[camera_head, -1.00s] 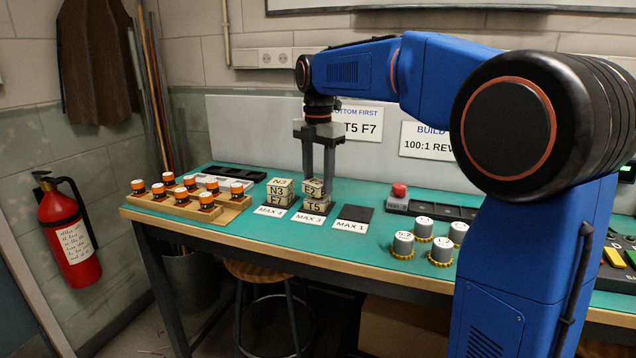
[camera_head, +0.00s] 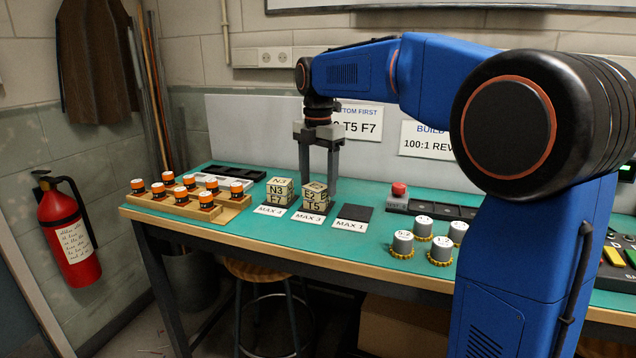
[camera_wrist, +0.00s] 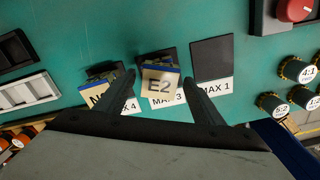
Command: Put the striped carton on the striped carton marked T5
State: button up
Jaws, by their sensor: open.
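The striped carton labelled E2 (camera_head: 315,190) rests on the carton marked T5 (camera_head: 314,206), on the middle pad marked MAX 3. E2 looks slightly turned relative to T5. My gripper (camera_head: 319,182) is open, above and around the top of E2, with nothing held. In the wrist view E2 (camera_wrist: 159,85) lies between the two spread fingers of my gripper (camera_wrist: 165,80), apart from both. T5 is mostly hidden under E2 there.
Left of it, a carton N3 (camera_head: 276,189) sits on a carton F7 (camera_head: 275,200), close to my left finger. The MAX 1 pad (camera_head: 356,213) at right is bare.

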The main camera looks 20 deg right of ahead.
aim_at(318, 185)
notch_tip(318, 185, up, 12)
jog(key=shift+f, duration=0.2)
dwell(0.4)
